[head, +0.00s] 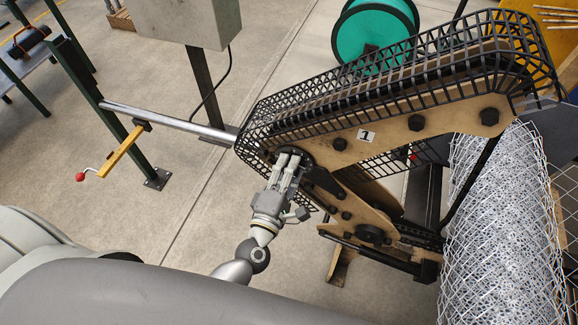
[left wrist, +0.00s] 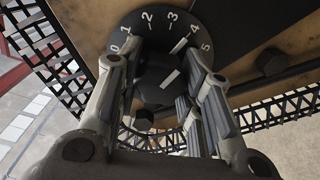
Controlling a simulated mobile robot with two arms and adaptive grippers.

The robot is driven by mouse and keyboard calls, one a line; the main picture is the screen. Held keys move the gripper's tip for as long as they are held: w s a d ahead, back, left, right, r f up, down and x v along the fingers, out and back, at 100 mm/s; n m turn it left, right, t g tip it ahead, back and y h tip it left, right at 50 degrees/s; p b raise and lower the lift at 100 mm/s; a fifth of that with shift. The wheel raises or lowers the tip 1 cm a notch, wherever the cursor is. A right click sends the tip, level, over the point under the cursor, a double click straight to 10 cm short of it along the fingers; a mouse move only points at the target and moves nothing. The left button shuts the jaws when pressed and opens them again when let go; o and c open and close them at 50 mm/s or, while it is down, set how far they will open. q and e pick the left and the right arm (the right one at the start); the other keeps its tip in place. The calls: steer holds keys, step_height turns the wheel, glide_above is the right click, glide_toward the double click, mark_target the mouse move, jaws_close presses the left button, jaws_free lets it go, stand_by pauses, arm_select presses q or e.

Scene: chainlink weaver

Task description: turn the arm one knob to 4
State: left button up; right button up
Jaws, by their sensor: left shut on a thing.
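The arm one knob (left wrist: 158,72) is black, on a round black dial plate (left wrist: 160,22) with white numbers 0 to 5. White lines on the knob slant up and right, in line with about the 4. My left gripper (left wrist: 160,78) has a finger on each side of the knob and is shut on it. In the head view, my left gripper (head: 289,160) reaches the dial on the wooden arm (head: 415,121) marked 1; its fingers cover most of the knob there. My right gripper is not in view.
A black mesh guard (head: 330,85) runs along the wooden arm, close to the dial. A roll of chain-link mesh (head: 505,225) stands at the right. A steel bar (head: 165,117) with a yellow crank (head: 122,155) sticks out left.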

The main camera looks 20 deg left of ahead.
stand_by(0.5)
arm_select(q)
steer(key=o, duration=1)
steer(key=shift+o, duration=0.2)
steer(key=s, duration=1.2)
steer(key=shift+a, duration=0.2)
steer(key=shift+f, duration=0.1)
